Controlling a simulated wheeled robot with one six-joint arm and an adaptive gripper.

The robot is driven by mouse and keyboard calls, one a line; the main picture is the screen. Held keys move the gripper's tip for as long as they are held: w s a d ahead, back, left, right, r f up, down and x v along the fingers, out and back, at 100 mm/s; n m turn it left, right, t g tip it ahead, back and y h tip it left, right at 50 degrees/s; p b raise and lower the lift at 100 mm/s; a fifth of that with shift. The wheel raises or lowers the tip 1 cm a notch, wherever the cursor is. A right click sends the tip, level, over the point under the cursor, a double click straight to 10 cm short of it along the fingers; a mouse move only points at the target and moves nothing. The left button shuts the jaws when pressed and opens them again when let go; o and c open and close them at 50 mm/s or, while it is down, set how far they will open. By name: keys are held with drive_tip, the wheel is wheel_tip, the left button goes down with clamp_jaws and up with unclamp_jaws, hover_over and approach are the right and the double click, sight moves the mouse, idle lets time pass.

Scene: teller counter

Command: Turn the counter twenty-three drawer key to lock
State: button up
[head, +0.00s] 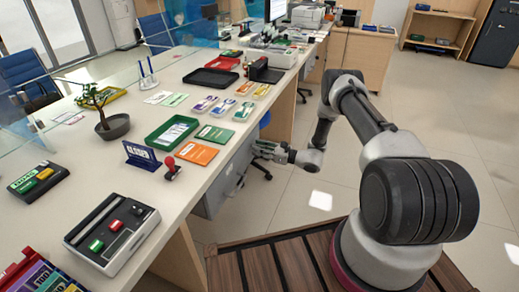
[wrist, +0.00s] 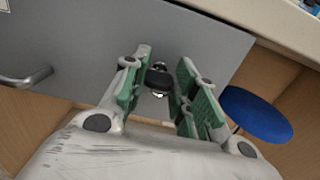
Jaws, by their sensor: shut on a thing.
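The grey drawer front (wrist: 95,45) fills the upper part of the wrist view, with a metal handle (wrist: 28,77) at the left. A small dark key (wrist: 159,76) is at the drawer's lock, with a bright metal part at it. My gripper (wrist: 164,72) has its green-padded fingers either side of the key and is shut on it. The fingers partly hide the lock, and the key's exact turn is hard to tell. In the head view, my gripper (head: 264,148) is beside the grey drawer cabinet (head: 232,176) under the counter. The key is too small to make out there.
The counter top (head: 222,172) overhangs the cabinet, with an orange folder (head: 190,151), a red-knobbed stamp (head: 171,167) and a dark blue sign (head: 141,155) near its edge. A blue round seat (wrist: 255,113) is close to my gripper's right. Open floor lies right of the counter.

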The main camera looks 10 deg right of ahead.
drive_tip(key=shift+n, duration=0.4)
drive_tip(key=n, duration=0.3)
drive_tip(key=shift+n, duration=0.4)
drive_tip(key=n, duration=0.4)
drive_tip(key=shift+s+n, duration=0.1)
drive_tip(key=shift+n, duration=0.2)
drive_tip(key=n, duration=0.4)
drive_tip(key=shift+f, duration=0.1)
drive_tip(key=n, duration=0.4)
drive_tip(key=shift+a+f+n, duration=0.1)
drive_tip(key=shift+n, duration=0.2)
drive_tip(key=shift+o, duration=0.2)
drive_tip(key=o, duration=1)
drive_tip(key=shift+s, duration=0.1)
